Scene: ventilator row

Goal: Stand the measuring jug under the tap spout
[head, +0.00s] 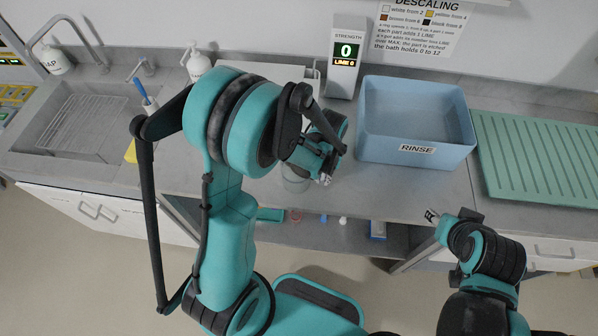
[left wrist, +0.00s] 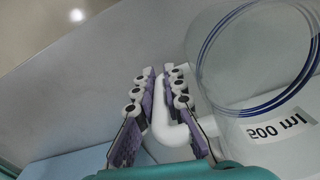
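The measuring jug (head: 296,180) is clear and stands on the counter by its front edge, partly hidden by my left arm in the head view. The left wrist view shows its blue-ringed rim, a "500 ml" label and a white handle (left wrist: 168,122). My left gripper (head: 326,178) has its purple-padded fingers on both sides of the handle, which fills the narrow gap between them. The grey tap (head: 86,42) arches over the sink (head: 45,125) at the far left. My right gripper (head: 432,215) is at the counter's front edge, away from the jug; its fingers are too small to read.
A blue RINSE tub (head: 395,148) and a green ribbed drainer (head: 540,160) stand to the right. A strength display (head: 345,60) and a white pump bottle (head: 199,66) are at the back. A yellow item (head: 131,152) and a blue-handled brush (head: 141,90) are by the sink.

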